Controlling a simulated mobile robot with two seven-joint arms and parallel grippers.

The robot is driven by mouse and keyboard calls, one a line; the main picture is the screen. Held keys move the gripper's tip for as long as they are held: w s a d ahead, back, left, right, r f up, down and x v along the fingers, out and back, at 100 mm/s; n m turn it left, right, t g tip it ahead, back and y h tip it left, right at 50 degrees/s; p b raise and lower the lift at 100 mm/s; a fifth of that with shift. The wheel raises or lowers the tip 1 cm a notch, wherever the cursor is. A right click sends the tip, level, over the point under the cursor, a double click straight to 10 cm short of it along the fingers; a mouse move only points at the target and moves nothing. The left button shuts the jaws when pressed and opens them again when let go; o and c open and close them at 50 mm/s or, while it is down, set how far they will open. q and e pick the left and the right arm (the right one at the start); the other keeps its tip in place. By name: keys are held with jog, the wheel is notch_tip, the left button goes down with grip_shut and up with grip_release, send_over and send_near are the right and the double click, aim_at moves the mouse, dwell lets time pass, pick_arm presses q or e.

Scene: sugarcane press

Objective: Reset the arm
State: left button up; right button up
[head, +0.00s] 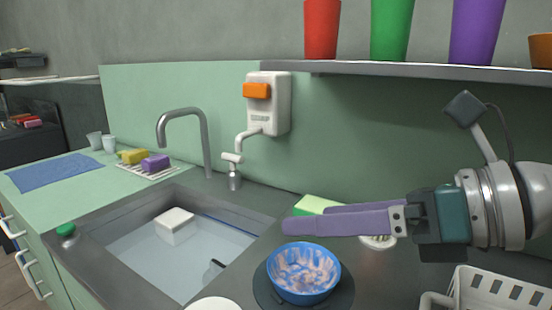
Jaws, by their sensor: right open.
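My right gripper (290,219) comes in from the right in the head view, with its long purple fingers pointing left. Its fingers are open, though they overlap in this view, and nothing shows between them. It hovers above the counter, over the far side of a blue bowl (321,291) with brownish smears inside. The bowl sits on a dark round mat. A green and pale sponge (315,203) lies behind the fingers, partly hidden by them. My left gripper does not show.
A sink (128,262) with water, a white block (175,222) and a dark object lies to the left. A white rack (500,292) is at lower right. A shelf (420,71) with several coloured cups is overhead.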

notch_tip(320, 180, up, 12)
jog(key=m+t+y+p, duration=0.2)
jog(key=m+t+p, duration=0.1)
jog(key=m+t, duration=0.55)
jog(key=d+r+m+t+h+p, duration=0.2)
jog(key=d+m+t+h+p, duration=0.15)
jog(key=d+m+h, duration=1.4)
jog(key=s+a+f+m+g+p, duration=0.1)
jog(key=s+f+m+g+p, duration=0.1)
jog(key=s+f+m+g, duration=0.8)
jog(key=s+a+f+m+g+y+p, duration=0.1)
jog(key=s+a+f+m+g+y, duration=0.15)
jog(key=s, duration=0.35)
jog(key=s+a+f+m+g+y+p, duration=0.1)
jog(key=s+m+g+p, duration=0.15)
jog(key=s, duration=0.35)
pick_arm(q)
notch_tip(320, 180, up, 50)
jog(key=p, duration=3.7)
pick_arm(e)
notch_tip(320, 180, up, 37)
jog(key=s+m, duration=0.1)
jog(key=shift+s+a, duration=0.15)
jog(key=shift+a, duration=0.15)
